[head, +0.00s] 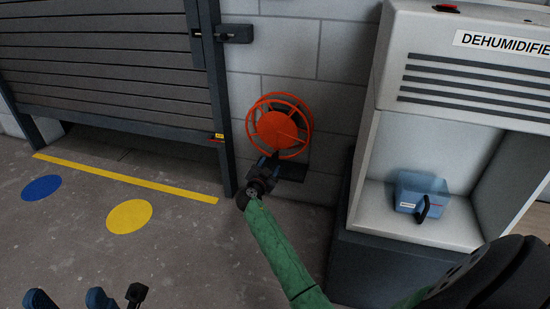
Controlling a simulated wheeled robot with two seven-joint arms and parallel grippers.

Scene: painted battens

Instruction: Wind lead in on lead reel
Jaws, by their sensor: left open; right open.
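The orange lead reel (275,129) is mounted low on the grey block wall, with a round open frame and a solid disc in its middle. My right gripper (272,163), at the end of the green arm, is open at the reel's lower edge. I cannot tell whether it touches the reel. No lead can be made out clearly.
A dehumidifier (480,75) stands at the right, with a blue water container (421,195) in its open bay. A slatted shutter door (110,70) is at the left. A yellow floor line (125,178), a blue disc (41,188) and a yellow disc (129,217) mark the floor.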

